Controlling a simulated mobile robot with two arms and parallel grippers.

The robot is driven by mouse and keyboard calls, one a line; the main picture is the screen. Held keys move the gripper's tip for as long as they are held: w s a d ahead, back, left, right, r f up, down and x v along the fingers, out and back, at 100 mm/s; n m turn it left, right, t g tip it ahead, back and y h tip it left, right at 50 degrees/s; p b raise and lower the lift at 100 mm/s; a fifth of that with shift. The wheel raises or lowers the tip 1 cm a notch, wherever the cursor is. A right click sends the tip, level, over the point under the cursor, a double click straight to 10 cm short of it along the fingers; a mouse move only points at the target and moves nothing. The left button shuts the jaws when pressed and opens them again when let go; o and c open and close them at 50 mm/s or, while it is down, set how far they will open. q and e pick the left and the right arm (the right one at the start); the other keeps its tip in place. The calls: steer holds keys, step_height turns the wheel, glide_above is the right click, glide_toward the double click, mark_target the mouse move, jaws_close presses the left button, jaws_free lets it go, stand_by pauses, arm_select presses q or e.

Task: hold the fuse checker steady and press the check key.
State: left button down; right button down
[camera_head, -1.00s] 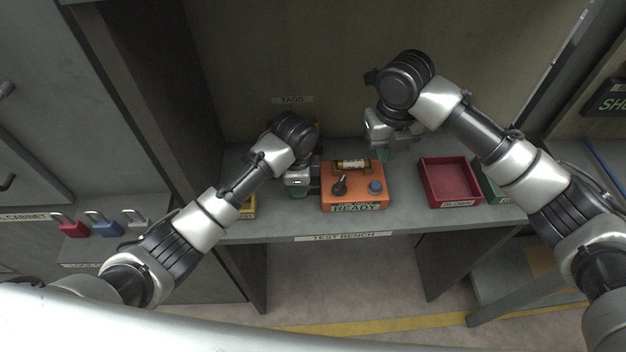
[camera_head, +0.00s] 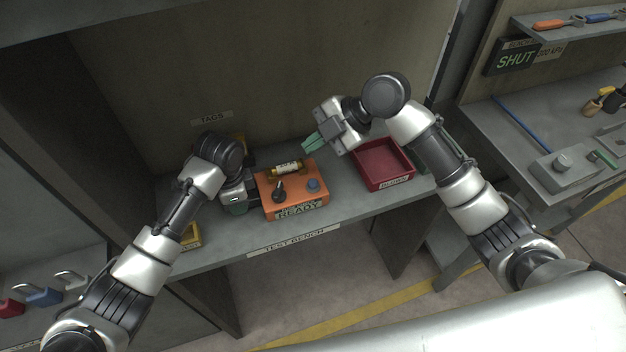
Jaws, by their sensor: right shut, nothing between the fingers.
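The fuse checker is an orange box (camera_head: 268,207) on the test bench, with a READY display (camera_head: 298,210) on its front. On its top are a blue round key (camera_head: 313,184), a black knob or lever (camera_head: 279,191) and a yellowish fuse (camera_head: 286,169) lying at the back. My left gripper (camera_head: 245,199) is at the checker's left side, very close or touching; its fingers are mostly hidden, so its grip is unclear. My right gripper (camera_head: 312,143) is shut and empty, its green fingertips pointing left, above and behind the checker's back right, apart from the key.
A red tray (camera_head: 384,183) stands on the bench right of the checker. A yellow box (camera_head: 191,236) is partly hidden at the left by my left arm. Padlocks (camera_head: 43,297) sit far left. Another bench with a grey device (camera_head: 566,168) is at right. A wall rises behind.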

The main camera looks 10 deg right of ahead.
mark_target(314, 184)
steer(key=shift+f, duration=0.1)
steer(key=shift+f, duration=4.3)
steer(key=shift+f, duration=0.1)
steer(key=shift+f, duration=0.3)
steer(key=shift+f, duration=0.55)
steer(key=shift+r, duration=0.95)
steer(key=shift+r, duration=0.1)
